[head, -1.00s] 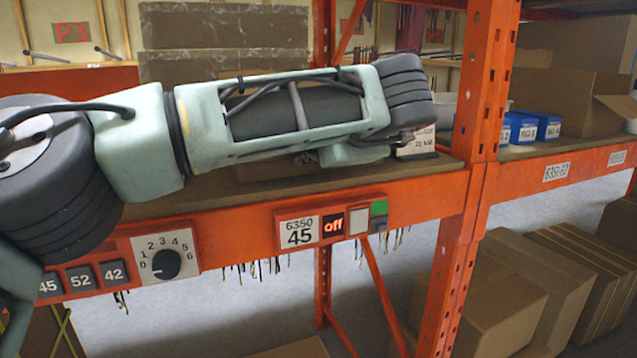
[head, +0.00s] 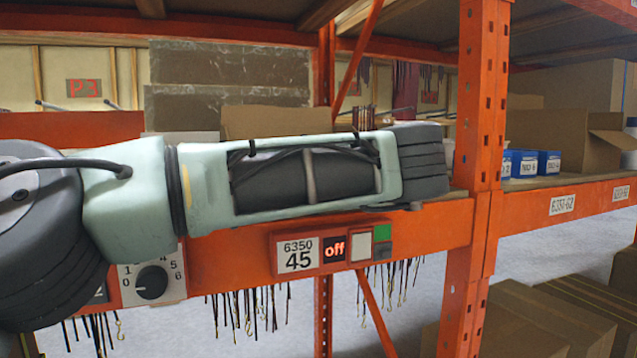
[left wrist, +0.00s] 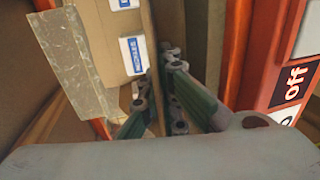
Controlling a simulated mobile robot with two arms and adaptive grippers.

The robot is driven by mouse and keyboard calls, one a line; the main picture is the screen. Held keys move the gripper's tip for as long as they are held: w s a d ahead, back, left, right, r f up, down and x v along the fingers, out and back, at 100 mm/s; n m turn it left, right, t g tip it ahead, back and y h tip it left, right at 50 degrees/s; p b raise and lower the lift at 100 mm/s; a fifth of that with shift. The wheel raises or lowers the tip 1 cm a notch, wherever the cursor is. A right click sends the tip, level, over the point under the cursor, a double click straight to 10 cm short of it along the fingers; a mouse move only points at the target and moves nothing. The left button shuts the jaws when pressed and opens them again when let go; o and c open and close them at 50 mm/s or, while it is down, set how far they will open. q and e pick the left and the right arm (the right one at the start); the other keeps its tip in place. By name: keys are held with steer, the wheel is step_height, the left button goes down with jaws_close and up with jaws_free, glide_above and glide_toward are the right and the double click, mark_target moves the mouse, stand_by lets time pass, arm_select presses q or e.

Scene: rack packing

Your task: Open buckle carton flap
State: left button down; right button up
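A brown cardboard carton (head: 275,122) stands on the orange shelf behind my left arm in the head view; the arm hides most of it. In the left wrist view a carton face (left wrist: 108,40) with blue-and-white labels shows at upper left. A thin upright cardboard flap or panel (left wrist: 152,45) runs down beside it. My left gripper (left wrist: 158,92) has its green-sided fingers on either side of this cardboard strip. I cannot tell whether they press on it. Its fingertips are hidden in the head view. My right gripper is in neither view.
The orange shelf beam (head: 430,228) carries a 45/off panel (head: 297,256) and a dial (head: 152,283). An orange upright (head: 475,150) stands right of the arm. Blue bins (head: 548,163) and an open carton (head: 590,140) stand beyond it. Dark cords hang below the beam.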

arm_select(q)
steer(key=shift+d, duration=0.1)
steer(key=c, duration=2)
jaws_free()
steer(key=shift+s, duration=0.1)
steer(key=v, duration=1.2)
